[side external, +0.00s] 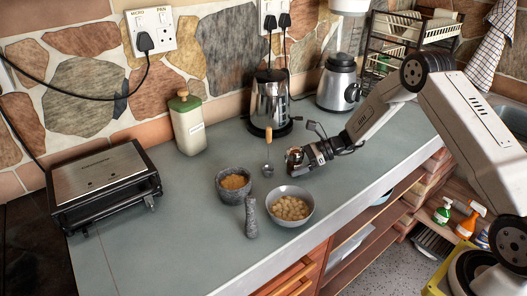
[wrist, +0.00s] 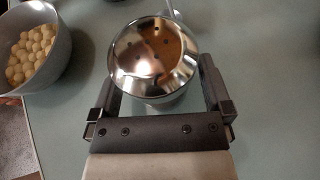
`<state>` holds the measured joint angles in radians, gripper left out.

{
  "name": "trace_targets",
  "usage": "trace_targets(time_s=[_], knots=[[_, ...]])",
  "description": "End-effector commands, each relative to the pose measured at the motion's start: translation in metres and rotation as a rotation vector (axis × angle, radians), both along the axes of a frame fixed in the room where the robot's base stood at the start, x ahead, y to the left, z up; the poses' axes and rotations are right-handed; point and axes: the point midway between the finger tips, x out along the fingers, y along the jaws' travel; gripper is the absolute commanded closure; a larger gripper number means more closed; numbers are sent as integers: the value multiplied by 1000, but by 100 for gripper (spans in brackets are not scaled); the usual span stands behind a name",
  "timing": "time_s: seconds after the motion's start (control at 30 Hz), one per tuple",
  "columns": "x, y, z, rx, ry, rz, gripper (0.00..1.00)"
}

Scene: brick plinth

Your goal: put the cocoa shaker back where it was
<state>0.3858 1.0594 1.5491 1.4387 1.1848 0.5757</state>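The cocoa shaker (wrist: 155,62) is a shiny metal pot with a domed lid and a few holes in it. In the wrist view it sits between the two fingers of my gripper (wrist: 158,85), which lie against its sides.
A wooden-handled utensil (side external: 268,152) is close by. Behind are a kettle (side external: 269,100) and a blender (side external: 338,85). The counter's front edge (side external: 370,195) is near.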

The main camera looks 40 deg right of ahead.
Motion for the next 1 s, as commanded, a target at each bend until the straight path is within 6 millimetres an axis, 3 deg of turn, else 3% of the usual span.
trace_targets(time_s=[0.3,0.43,1.0], knots=[[0,-1,4,-1,-1,-1,0],[-5,-10,8,0,0,-1,0],[-41,-80,41,0,-1,-2,0]])
